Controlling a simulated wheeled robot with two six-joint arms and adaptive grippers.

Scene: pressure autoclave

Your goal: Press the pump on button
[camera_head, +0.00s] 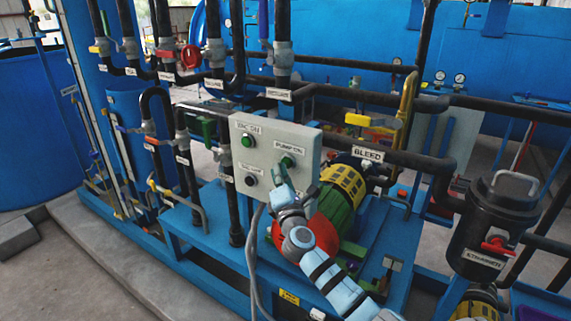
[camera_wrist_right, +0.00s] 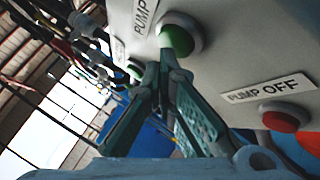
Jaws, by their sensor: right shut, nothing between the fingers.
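The grey control box (camera_head: 262,158) carries the green pump on button (camera_head: 287,161) at its right, under a "PUMP ON" label. In the right wrist view the green button (camera_wrist_right: 181,38) sits in a grey ring on the panel. My right gripper (camera_head: 281,174) is shut and empty, with its fingertips right at this button. In the wrist view the fingertips of the right gripper (camera_wrist_right: 168,58) overlap the button's left edge; I cannot tell whether they touch it. My left gripper is not in view.
A red button (camera_wrist_right: 285,118) with a "PUMP OFF" label is nearby on the panel. Another green button (camera_head: 247,140) and a dark button (camera_head: 250,181) are on the box's left side. Dark pipes (camera_head: 235,180), a yellow-and-green pump (camera_head: 342,190) and a strainer (camera_head: 490,230) crowd the surroundings.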

